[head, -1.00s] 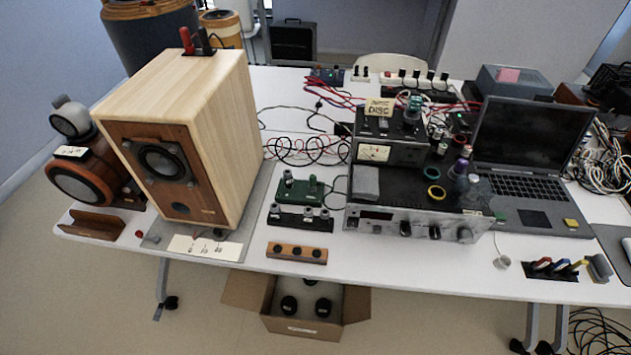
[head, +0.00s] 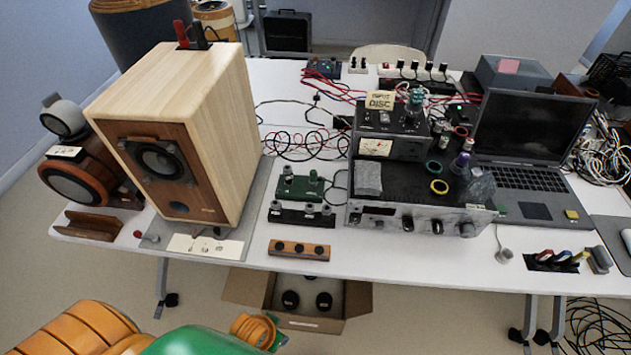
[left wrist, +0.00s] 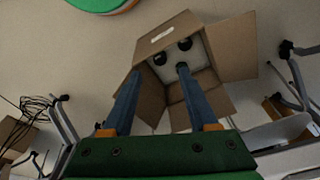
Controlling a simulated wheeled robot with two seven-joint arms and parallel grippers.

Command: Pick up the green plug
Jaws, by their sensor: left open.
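A small green piece (head: 501,211) lies at the right end of the silver amplifier, by the laptop; it is too small to tell if it is the green plug. A teal-green knobbed thing (head: 415,97) stands on the small grey unit, and a green box (head: 299,187) with a green knob sits mid-table. My left arm shows orange and green at the bottom left of the head view, below the table's front edge. In the left wrist view my left gripper (left wrist: 158,70) is open and empty, its blue fingers pointing over the floor carton. My right gripper is not in view.
A large wooden speaker (head: 222,130) stands left on the white table (head: 350,258). An open carton (head: 345,300) is on the floor under the front edge. Cables (head: 600,165) crowd the right side.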

